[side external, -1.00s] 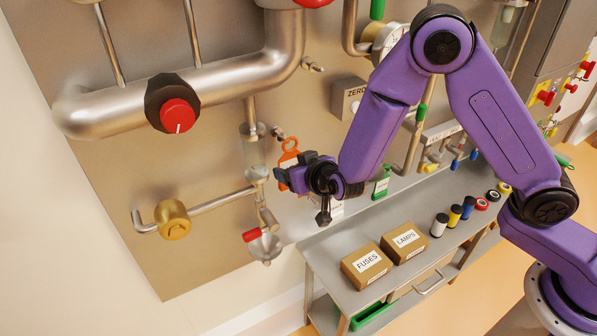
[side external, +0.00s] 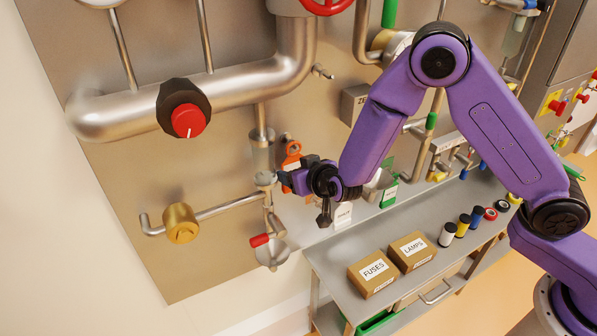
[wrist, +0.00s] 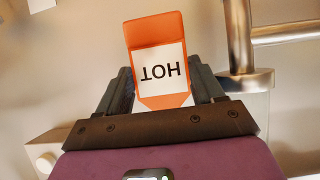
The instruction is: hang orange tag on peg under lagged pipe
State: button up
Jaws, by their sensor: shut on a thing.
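The orange tag (side external: 292,155) has a white label reading HOT, upside down in the wrist view (wrist: 160,70). My gripper (side external: 284,181) is shut on it, with one dark finger on each side of its lower part. In the side view the tag stands up above the fingers, in front of the metal panel. The thick silver lagged pipe (side external: 240,82) runs above and to the left of my gripper and bends upward. A small peg (side external: 323,72) sticks out of the panel right of the bend, above my gripper. Contact between tag and panel cannot be told.
A sight glass (side external: 262,152) and a funnel with a red handle (side external: 271,250) are close left of my gripper. A brass valve (side external: 181,222) is further left. A green tag (side external: 389,192) and a white tag (side external: 342,213) are to the right. Boxes (side external: 373,275) stand on the bench below.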

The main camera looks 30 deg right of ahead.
dwell(0.3)
jog(key=o, duration=1)
jog(key=shift+o, duration=0.6)
jog(key=shift+a, duration=0.1)
